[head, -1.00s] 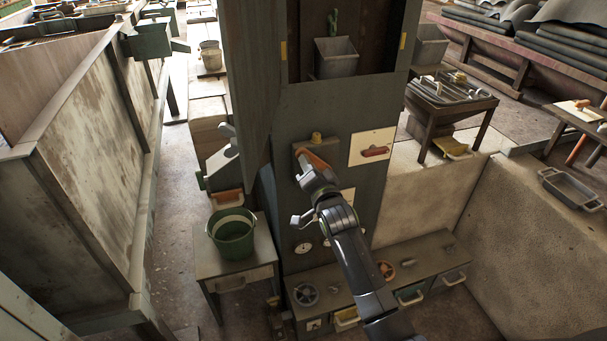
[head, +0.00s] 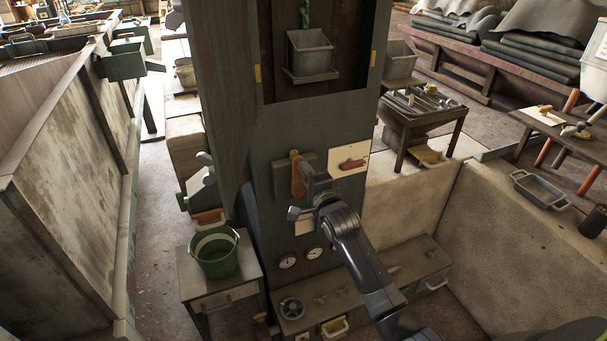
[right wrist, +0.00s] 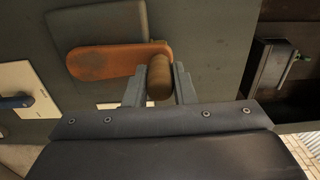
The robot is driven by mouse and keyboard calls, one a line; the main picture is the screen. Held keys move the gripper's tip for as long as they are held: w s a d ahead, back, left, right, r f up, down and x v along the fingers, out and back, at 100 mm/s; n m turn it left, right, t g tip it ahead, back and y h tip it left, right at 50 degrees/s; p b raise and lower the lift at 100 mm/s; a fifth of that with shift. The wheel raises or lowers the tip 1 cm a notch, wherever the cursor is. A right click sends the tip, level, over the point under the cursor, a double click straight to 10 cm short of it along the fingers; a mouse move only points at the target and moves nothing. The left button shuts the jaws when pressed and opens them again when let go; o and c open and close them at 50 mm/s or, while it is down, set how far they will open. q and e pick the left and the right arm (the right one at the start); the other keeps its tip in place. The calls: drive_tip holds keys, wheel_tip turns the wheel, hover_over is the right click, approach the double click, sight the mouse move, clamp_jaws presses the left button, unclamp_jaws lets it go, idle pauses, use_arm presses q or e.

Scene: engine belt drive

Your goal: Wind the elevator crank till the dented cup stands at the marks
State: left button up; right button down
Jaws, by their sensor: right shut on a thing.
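The orange elevator crank (head: 297,174) is on the front of the dark elevator casing (head: 275,125); it also shows in the right wrist view (right wrist: 115,61). My right gripper (right wrist: 158,88) is shut on the crank's brown knob (right wrist: 158,75); in the head view the gripper (head: 306,184) partly hides the crank. A grey cup (head: 311,55) stands in the casing's opening below a green chain. Its lower part appears level with the yellow marks, left (head: 257,73) and right (head: 373,59). I cannot make out a dent. My left gripper is not in view.
A green bucket (head: 214,253) stands on a small table at the left. A low bench with a handwheel (head: 292,308) runs below. A wall (head: 490,230) stands at the right.

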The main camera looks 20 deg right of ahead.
drive_tip(key=shift+d+r, duration=0.1)
idle(0.4)
drive_tip(key=c, duration=1.2)
unclamp_jaws()
drive_tip(key=shift+s, duration=0.1)
drive_tip(key=shift+s, duration=0.2)
drive_tip(key=s+b, duration=0.1)
drive_tip(key=s, duration=1.6)
drive_tip(key=shift+d, duration=0.3)
drive_tip(key=shift+w, duration=0.1)
